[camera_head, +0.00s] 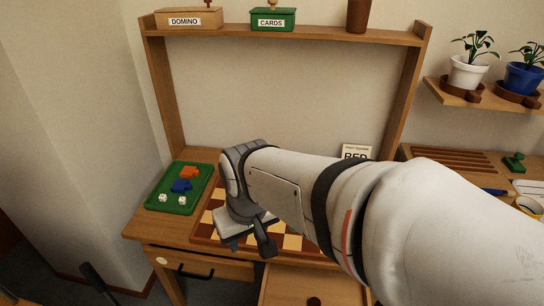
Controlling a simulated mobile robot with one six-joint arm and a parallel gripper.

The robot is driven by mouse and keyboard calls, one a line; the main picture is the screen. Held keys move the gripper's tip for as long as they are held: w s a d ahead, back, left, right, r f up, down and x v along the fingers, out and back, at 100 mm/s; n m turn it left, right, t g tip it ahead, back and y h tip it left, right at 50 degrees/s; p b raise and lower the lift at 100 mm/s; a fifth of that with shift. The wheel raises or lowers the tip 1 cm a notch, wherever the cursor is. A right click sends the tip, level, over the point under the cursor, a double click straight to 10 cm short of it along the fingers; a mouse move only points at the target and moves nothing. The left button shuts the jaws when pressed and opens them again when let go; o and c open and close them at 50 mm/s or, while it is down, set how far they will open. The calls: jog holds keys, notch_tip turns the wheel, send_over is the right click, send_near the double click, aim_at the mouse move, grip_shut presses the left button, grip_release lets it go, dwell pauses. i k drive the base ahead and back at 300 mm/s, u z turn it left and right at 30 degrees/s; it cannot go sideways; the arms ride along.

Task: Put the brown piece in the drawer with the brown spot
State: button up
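My gripper (250,243) is over the front left part of the checkered board (205,232). My arm hides much of the board, and the angle does not show whether the fingers are apart or hold anything. A drawer on the right (285,284) is pulled open. A small dark brown round thing (314,301) shows at its bottom edge in the picture; I cannot tell whether it is a loose piece or a spot. The left drawer (212,268) looks shut, with a black handle and a pale round spot (161,261).
A card reading RED (356,151) stands behind my arm. A shelf above holds a DOMINO box (188,19) and a CARDS box (273,20).

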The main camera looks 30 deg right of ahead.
aim_at(314, 288)
jog(key=k, duration=1.75)
jog(key=z, duration=1.2)
jog(key=i, duration=1)
jog(key=u, duration=0.05)
